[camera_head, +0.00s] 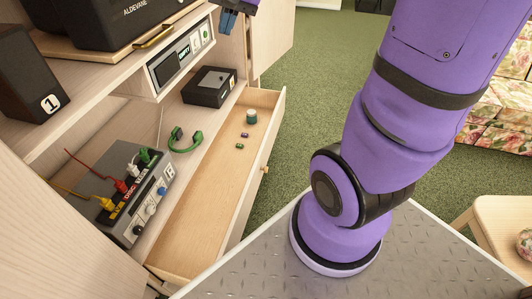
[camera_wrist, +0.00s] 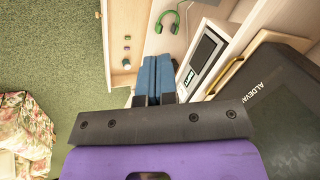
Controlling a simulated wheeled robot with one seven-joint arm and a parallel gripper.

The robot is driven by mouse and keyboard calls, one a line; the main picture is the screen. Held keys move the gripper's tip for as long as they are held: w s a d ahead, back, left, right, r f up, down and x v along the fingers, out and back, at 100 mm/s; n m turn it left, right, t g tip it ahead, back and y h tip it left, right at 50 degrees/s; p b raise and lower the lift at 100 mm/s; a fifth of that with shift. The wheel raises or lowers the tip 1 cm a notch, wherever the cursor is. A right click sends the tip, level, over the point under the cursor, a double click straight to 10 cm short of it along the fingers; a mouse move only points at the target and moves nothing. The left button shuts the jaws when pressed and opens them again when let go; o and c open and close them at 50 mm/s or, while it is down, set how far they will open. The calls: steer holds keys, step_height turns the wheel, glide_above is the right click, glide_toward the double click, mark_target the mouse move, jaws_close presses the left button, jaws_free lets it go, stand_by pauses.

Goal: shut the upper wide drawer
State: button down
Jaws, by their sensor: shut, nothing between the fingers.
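The wide wooden drawer (camera_head: 205,205) is pulled well out of the pale cabinet in the head view. Its front panel with a small knob (camera_head: 263,169) faces the green carpet. A dark green round item and smaller green and purple items lie inside it. In the wrist view the drawer (camera_wrist: 122,78) shows at the upper left of the fingers. My gripper (camera_head: 227,20) is at the top edge of the head view, near the far end of the cabinet. Its blue fingers (camera_wrist: 154,72) are together and empty. I cannot tell whether they touch anything.
A black box (camera_head: 210,87), green headphones (camera_head: 185,140) and a grey power unit with plugs (camera_head: 140,205) stand on the shelf beside the drawer. A display panel (camera_head: 180,60) is above. Carpet (camera_head: 315,85) is clear beyond the drawer. A floral sofa (camera_head: 505,110) stands right.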

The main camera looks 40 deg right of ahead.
steer(key=w+d+f+m+y, duration=0.2)
steer(key=w+d+f+m, duration=0.3)
steer(key=w+d+f, duration=0.5)
steer(key=m+t+y, duration=0.1)
steer(key=m+t, duration=0.1)
steer(key=m, duration=0.4)
glide_above(261, 155)
steer(key=s+a, duration=0.2)
steer(key=a, duration=0.2)
step_height(261, 155, down, 18)
steer(key=s+d+f+m+t, duration=0.1)
steer(key=s+d+f+m, duration=0.25)
steer(key=f, duration=0.85)
steer(key=s+d+f+m+t+h, duration=0.1)
steer(key=s+d+f+m, duration=0.3)
steer(key=f, duration=0.8)
steer(key=s+d+f+m, duration=0.2)
steer(key=d+f+m, duration=0.25)
steer(key=f, duration=0.85)
steer(key=x, duration=0.4)
steer(key=w+r+x, duration=0.1)
steer(key=x, duration=0.6)
steer(key=shift+w+a+r, duration=0.15)
steer(key=shift+w+a, duration=0.35)
steer(key=shift+w, duration=0.1)
steer(key=shift+w+a, duration=0.45)
steer(key=shift+w, duration=0.2)
